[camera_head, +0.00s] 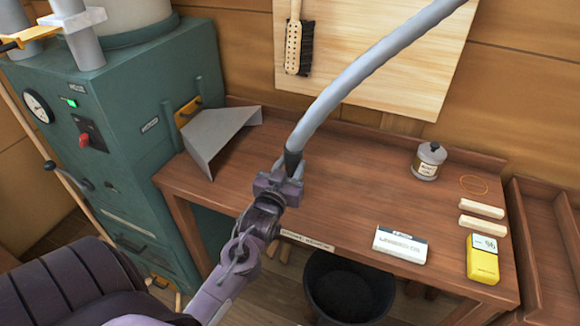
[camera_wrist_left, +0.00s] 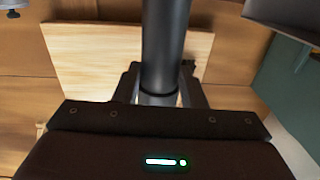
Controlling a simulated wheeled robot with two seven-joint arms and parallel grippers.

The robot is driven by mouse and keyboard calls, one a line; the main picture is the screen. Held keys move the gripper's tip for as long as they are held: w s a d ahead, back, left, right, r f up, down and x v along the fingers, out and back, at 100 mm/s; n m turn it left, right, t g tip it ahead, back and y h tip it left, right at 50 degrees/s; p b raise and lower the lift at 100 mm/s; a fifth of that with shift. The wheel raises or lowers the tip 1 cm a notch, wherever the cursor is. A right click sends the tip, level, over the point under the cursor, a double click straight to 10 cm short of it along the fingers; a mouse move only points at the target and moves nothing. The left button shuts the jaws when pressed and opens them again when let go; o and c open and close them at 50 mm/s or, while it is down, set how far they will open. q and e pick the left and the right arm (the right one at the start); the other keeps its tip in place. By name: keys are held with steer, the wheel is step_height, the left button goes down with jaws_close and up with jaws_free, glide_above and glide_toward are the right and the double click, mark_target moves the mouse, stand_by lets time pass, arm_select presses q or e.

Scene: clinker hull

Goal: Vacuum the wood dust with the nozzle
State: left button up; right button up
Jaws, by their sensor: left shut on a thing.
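My left gripper (camera_head: 284,181) is shut on the dark end of a grey hose (camera_head: 350,80) above the front part of the wooden bench (camera_head: 345,200). The hose rises from the gripper to the upper right and leaves the picture. In the left wrist view, a dark tube (camera_wrist_left: 165,50) stands between the gripper fingers (camera_wrist_left: 160,92). The nozzle's tip is hidden behind the gripper. I cannot make out any wood dust on the bench top. My right gripper is not in view.
A green machine (camera_head: 110,130) stands left of the bench, with a grey metal chute (camera_head: 215,135) beside it. A tin (camera_head: 428,162), pale sticks (camera_head: 481,208), a white box (camera_head: 400,245) and a yellow box (camera_head: 482,260) sit at the right. A black bucket (camera_head: 350,288) stands below. The bench middle is clear.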

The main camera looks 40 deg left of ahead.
arm_select(q)
step_height(320, 180, up, 8)
steer(key=p, duration=0.8)
steer(key=shift+r, duration=0.15)
